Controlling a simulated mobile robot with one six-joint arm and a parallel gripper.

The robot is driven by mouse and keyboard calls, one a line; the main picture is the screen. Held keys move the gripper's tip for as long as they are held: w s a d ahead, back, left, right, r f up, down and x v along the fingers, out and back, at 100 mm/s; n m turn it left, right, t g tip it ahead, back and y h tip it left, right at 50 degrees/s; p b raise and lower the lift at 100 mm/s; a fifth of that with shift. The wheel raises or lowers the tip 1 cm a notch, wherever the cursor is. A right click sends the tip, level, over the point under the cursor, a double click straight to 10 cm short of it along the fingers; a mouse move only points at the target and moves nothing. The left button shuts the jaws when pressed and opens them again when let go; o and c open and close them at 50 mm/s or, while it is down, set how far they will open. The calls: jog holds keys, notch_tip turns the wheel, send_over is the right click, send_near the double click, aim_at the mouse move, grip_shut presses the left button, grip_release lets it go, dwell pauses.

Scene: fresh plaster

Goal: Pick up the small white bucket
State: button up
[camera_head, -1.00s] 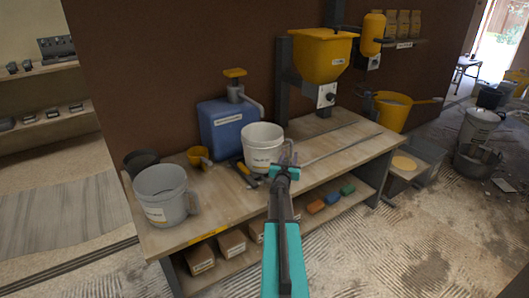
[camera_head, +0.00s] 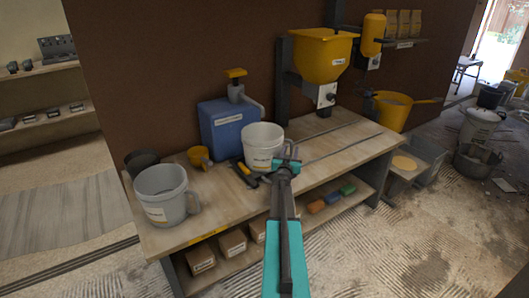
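The small white bucket (camera_head: 261,143) stands upright on the wooden workbench (camera_head: 222,200), in front of a blue canister. It has a label low on its front. My gripper (camera_head: 290,153) is at the bucket's right side, overlapping its right edge in the view. Its fingers are small and partly hidden, so I cannot tell whether they touch the bucket or how far apart they are. A larger grey-white bucket (camera_head: 162,188) stands at the bench's left end.
The blue canister (camera_head: 229,130) stands behind the bucket. A yellow cup (camera_head: 199,157) and a hammer-like tool (camera_head: 245,172) lie close on its left. A yellow hopper (camera_head: 322,58) rises behind at the right. The bench's right part is mostly bare.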

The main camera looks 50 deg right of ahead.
grip_shut()
jog(key=shift+s+r, duration=0.15)
dwell(0.4)
jog(key=shift+s+a+r, duration=0.15)
jog(key=shift+s+r, duration=0.15)
jog(key=shift+r, duration=0.05)
notch_tip(320, 180, up, 6)
jog(key=p, duration=0.1)
jog(key=s+a+b, duration=0.3)
jog(key=s, duration=0.6)
jog(key=s+a+b, duration=0.3)
jog(key=s, duration=0.6)
jog(key=shift+b, duration=0.4)
dwell(0.4)
